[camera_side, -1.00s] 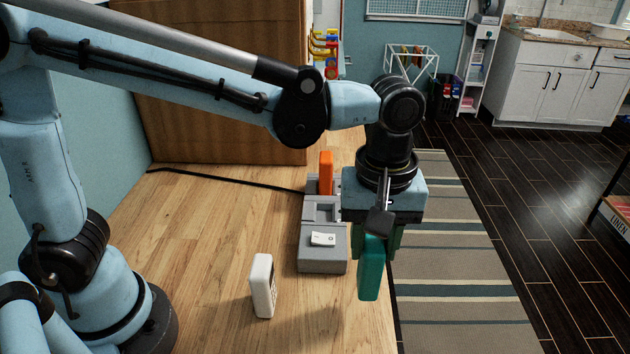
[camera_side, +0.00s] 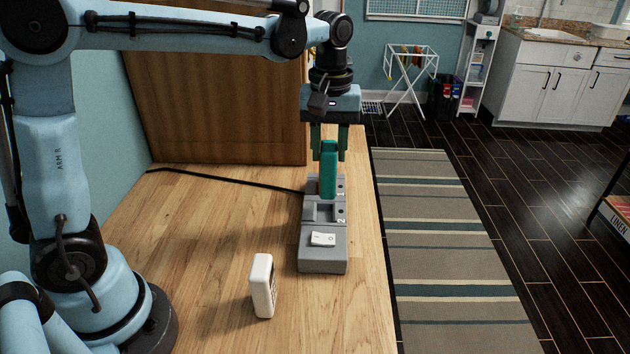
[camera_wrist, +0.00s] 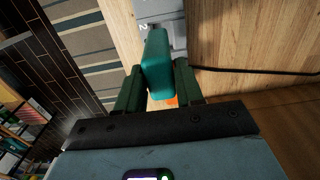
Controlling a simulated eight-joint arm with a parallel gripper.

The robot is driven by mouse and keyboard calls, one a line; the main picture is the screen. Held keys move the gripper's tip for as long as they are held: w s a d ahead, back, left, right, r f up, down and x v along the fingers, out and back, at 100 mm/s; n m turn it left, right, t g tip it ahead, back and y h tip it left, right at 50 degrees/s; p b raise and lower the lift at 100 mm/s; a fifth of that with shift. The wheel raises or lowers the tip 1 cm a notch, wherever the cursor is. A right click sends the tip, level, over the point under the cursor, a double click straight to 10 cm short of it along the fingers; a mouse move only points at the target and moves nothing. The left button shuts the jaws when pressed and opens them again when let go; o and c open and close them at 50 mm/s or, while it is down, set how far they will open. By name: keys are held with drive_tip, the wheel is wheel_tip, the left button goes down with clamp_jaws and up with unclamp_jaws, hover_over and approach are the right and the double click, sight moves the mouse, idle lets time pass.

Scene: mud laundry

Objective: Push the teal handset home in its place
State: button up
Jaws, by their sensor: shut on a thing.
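My gripper (camera_side: 329,152) is shut on the teal handset (camera_side: 328,175) and points down over the far end of the grey charging base (camera_side: 322,262). The handset hangs upright between the green fingers. Its lower end overlaps the far bay in the side view; I cannot tell whether it touches. The nearer bay, marked 2, shows empty. In the wrist view the teal handset (camera_wrist: 158,65) sits between the fingers, with the grey base (camera_wrist: 160,12) beyond it.
A white switch-like piece (camera_side: 322,239) lies on the base's near end. A white handheld device (camera_side: 262,286) stands on the wooden table (camera_side: 190,260), left of the base. A black cable (camera_side: 230,180) runs to the base. The table's right edge is close.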

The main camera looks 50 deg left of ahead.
drive_tip(key=shift+w+a, duration=0.15)
drive_tip(key=shift+a, duration=0.4)
drive_tip(key=shift+f, duration=2.4)
drive_tip(key=shift+f, duration=1.5)
idle(2.1)
drive_tip(key=o, duration=1)
drive_tip(key=shift+c, duration=0.2)
drive_tip(key=c, duration=0.4)
drive_tip(key=shift+r, duration=0.1)
